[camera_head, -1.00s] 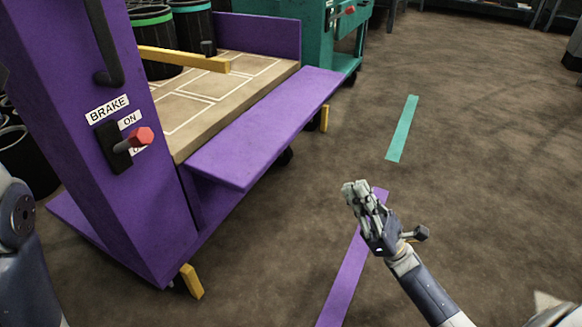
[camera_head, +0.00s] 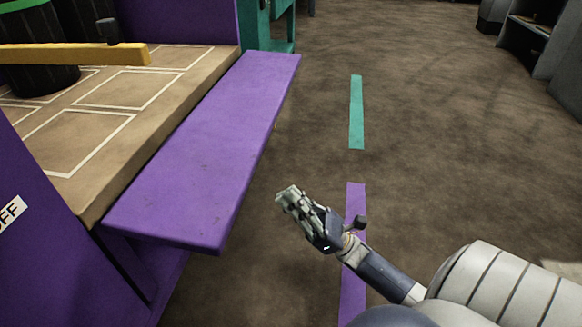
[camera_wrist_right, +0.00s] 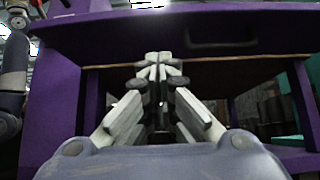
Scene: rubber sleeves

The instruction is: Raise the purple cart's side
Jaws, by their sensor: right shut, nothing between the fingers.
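The purple cart's side (camera_head: 208,150) is a long flat panel, folded down and sticking out level from the edge of the cart's tan deck (camera_head: 118,120). Its underside (camera_wrist_right: 190,36) shows in the right wrist view, with a dark slot-like recess in it. My right gripper (camera_head: 284,197) is shut and empty, to the right of the panel and apart from it, over the floor. In the right wrist view its fingers (camera_wrist_right: 160,72) meet in front of the cart, below the panel. My left gripper is not in view.
A teal cart (camera_head: 266,25) stands behind. Dark furniture stands at the far right.

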